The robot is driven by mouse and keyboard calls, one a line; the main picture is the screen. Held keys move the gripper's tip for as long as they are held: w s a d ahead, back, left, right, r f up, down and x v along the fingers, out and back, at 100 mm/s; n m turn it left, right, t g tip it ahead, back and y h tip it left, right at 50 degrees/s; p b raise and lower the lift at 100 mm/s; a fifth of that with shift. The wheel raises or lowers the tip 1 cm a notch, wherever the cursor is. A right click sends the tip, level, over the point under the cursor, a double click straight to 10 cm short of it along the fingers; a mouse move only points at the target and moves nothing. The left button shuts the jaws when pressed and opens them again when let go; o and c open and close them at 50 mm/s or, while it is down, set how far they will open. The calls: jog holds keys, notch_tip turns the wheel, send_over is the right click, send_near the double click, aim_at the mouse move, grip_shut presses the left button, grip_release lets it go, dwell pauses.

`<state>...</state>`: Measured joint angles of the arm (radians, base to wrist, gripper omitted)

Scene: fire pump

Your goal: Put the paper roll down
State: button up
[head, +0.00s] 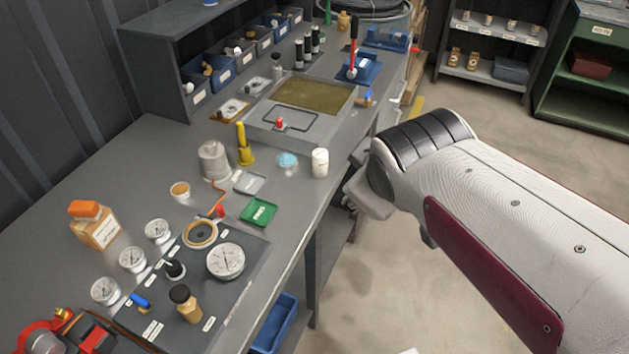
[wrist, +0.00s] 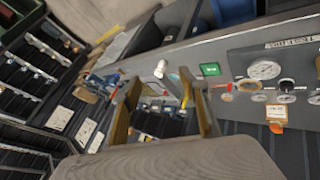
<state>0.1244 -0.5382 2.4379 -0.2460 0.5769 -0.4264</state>
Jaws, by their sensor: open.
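The white paper roll (head: 320,162) stands upright near the front edge of the grey workbench (head: 330,190). It also shows in the wrist view (wrist: 161,69), beyond my fingertips. My gripper (wrist: 163,85) is open, with its two fingers spread wide and nothing visible held between them. In the head view my arm hides most of the gripper, and only a grey part shows just off the bench's front edge, right of the roll. The gripper and the roll look apart.
Gauges (head: 225,261) lie on a dark panel at the near end. A shallow basin (head: 304,105) is behind.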

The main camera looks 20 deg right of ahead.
jog(key=s+a+f+m+g+y, duration=0.2)
jog(key=s+a+m, duration=0.3)
jog(key=s+a, duration=0.2)
jog(key=s, duration=0.2)
jog(key=shift+s+a+f+y, duration=0.15)
jog(key=shift+s+a+y, duration=0.15)
jog(key=shift+s+a, duration=0.1)
jog(key=shift+d, duration=0.1)
dwell(0.6)
